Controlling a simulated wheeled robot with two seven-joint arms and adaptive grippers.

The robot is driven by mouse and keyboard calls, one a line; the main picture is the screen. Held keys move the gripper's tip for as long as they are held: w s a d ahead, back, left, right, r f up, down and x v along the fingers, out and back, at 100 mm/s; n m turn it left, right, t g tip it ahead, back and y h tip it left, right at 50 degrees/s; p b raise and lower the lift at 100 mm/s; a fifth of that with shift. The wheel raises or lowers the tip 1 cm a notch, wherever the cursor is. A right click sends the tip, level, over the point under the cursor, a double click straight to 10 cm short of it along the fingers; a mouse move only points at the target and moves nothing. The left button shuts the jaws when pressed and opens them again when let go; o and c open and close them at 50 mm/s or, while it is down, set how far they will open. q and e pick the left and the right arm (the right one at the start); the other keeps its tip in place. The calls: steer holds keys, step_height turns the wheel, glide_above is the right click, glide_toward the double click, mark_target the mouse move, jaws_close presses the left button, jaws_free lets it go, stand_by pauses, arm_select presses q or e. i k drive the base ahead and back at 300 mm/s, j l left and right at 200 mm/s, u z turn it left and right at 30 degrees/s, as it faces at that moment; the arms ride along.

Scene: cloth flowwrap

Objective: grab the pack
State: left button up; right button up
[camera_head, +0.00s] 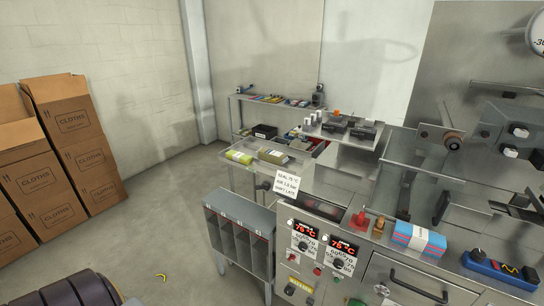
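A pack with a blue top, a pale label and pink-red sides (419,237) lies on the steel top of the machine at the right. A yellow-green pack (239,157) and a grey-olive pack (272,156) lie on a steel side table further back. The frame does not show which of these is the task's pack. Neither of my grippers is in view.
A machine panel (318,262) with red displays and knobs fills the lower right. A grey slotted rack (240,238) stands left of it. Cardboard boxes (75,135) are stacked at the left. The floor (160,225) between is mostly clear, with a small yellow item (162,277).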

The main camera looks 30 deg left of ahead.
mark_target(273, 156)
steer(key=i+j+z, duration=0.2)
steer(key=j+z, duration=0.15)
steer(key=j, duration=1.8)
steer(key=j+z, duration=0.35)
steer(key=j, duration=1.75)
steer(key=k, duration=0.05)
